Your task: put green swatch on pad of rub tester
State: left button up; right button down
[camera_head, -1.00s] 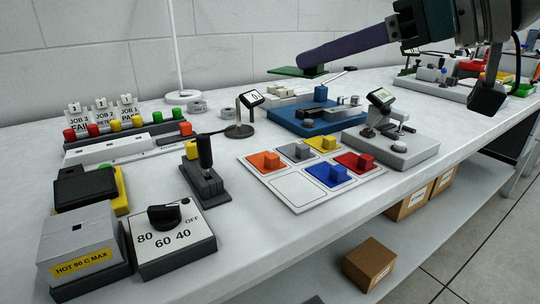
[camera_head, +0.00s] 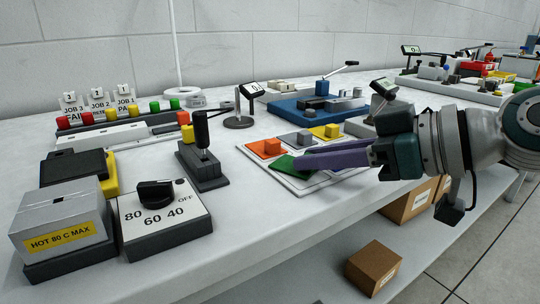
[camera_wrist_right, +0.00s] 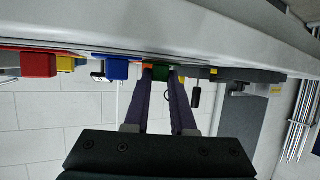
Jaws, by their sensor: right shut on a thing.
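The green swatch (camera_head: 287,165) is in my right gripper (camera_head: 312,158), whose long purple fingers are shut on it. It is over the front left part of the white swatch board (camera_head: 262,178), beside the orange swatch (camera_head: 265,149). I cannot tell whether it touches the board. In the right wrist view the green block (camera_wrist_right: 160,73) shows between the purple fingertips. A device with a blue base (camera_head: 287,107) and a lever stands behind the board; I cannot tell whether it is the rub tester. My left gripper is not in view.
Grey (camera_head: 301,138) and yellow (camera_head: 326,132) swatches sit on the board's back row. The red (camera_wrist_right: 38,65) and blue (camera_wrist_right: 117,70) ones show in the wrist view. A black-handled device (camera_head: 203,162) and a dial box (camera_head: 165,225) stand left of the board.

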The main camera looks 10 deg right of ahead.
jog(key=shift+f, duration=0.1)
jog(key=c, duration=1)
grip_release()
